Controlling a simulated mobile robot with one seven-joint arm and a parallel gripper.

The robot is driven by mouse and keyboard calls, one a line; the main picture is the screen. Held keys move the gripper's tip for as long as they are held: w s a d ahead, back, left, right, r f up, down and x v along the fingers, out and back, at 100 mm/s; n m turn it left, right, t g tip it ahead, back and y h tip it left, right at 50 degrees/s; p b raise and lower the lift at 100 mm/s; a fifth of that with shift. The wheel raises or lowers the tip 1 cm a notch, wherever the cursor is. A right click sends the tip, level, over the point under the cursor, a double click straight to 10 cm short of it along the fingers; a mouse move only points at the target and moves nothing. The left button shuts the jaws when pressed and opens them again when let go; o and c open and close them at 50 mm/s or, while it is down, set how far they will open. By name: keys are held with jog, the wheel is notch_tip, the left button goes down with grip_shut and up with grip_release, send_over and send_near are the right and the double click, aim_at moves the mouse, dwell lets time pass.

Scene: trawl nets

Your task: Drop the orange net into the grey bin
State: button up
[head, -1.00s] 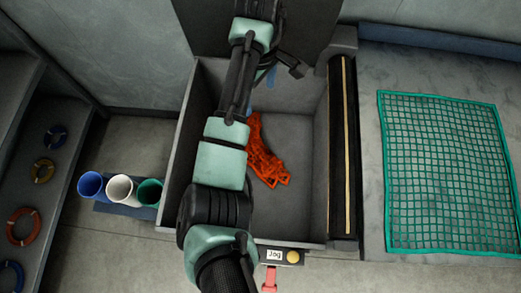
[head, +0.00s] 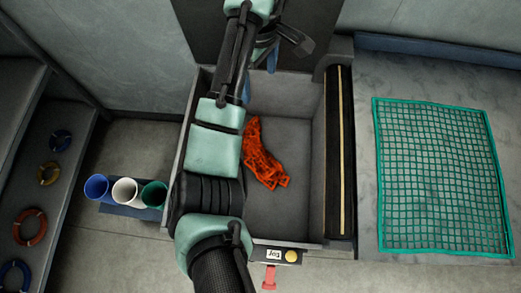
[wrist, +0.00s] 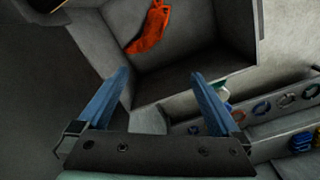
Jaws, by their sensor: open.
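The orange net (head: 262,158) lies bunched on the floor of the grey bin (head: 316,150), towards its left side, partly beside my arm in the head view. The net (wrist: 150,28) also shows near the top of the wrist view, inside the bin (wrist: 185,75). My gripper (wrist: 160,85) is open, with its two blue fingers wide apart and nothing between them. In the head view its dark end sits near the back edge of the bin, above and apart from the net. My arm hides part of the bin's left side.
A green net (head: 440,175) lies flat on the table to the right. A black roller (head: 340,150) runs along the bin's right side. Three cups, blue, white and green (head: 153,194), stand left of the bin. Coloured rings (head: 30,226) hang further left. A Jog box (head: 277,255) is at the front.

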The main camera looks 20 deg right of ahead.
jog(key=shift+r+p, duration=1.1)
jog(key=shift+r, duration=1.25)
